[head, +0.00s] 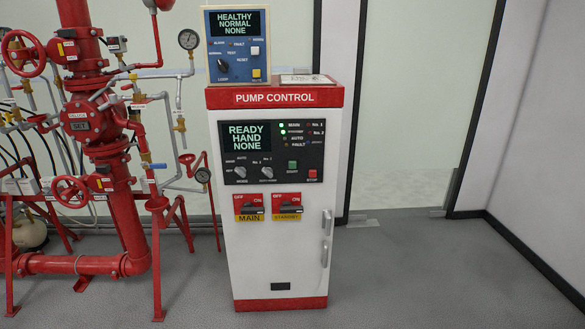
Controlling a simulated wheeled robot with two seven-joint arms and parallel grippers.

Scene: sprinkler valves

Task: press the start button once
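The white pump control cabinet (285,267) with red top and base stands upright in the middle of the head view. Its dark panel (272,152) has a screen (246,136) reading READY HAND NONE. A green button (292,165), its label too small to read surely, sits at the panel's lower right. A red button (312,173), labelled STOP as far as I can read, is to its right and slightly lower. Two selector knobs (266,172) are to the left. Green lamps glow near MAIN and the row below. Neither of my grippers is in view.
A blue-faced alarm box (238,56) reading HEALTHY NORMAL NONE stands above the cabinet. Red MAIN (249,206) and STANDBY (287,205) switches sit below the panel. Red pipes and valves (117,195) crowd the left. The grey floor (430,270) at right is clear.

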